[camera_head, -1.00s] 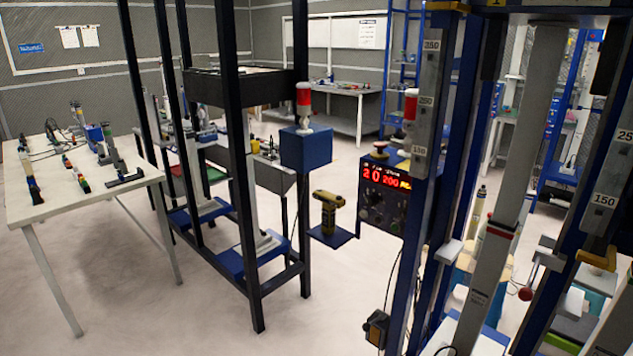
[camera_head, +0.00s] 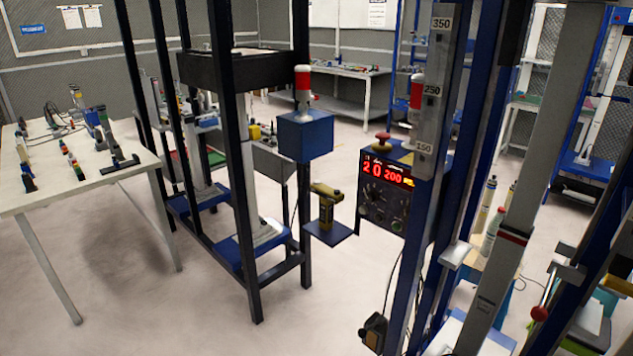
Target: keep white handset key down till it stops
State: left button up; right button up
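A yellow and black handset (camera_head: 325,207) stands upright on a small blue shelf (camera_head: 328,233), which is fixed to a dark frame post near the middle of the view. Its keys are too small to make out, so I cannot tell which one is white. Neither of my grippers is in view, and nothing is seen touching the handset.
A control box (camera_head: 384,195) with red digits and a red knob on top stands right of the handset. Blue and grey columns (camera_head: 437,100) fill the right foreground. A white table (camera_head: 110,180) with tools stands at left. Floor (camera_head: 320,320) is clear in front.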

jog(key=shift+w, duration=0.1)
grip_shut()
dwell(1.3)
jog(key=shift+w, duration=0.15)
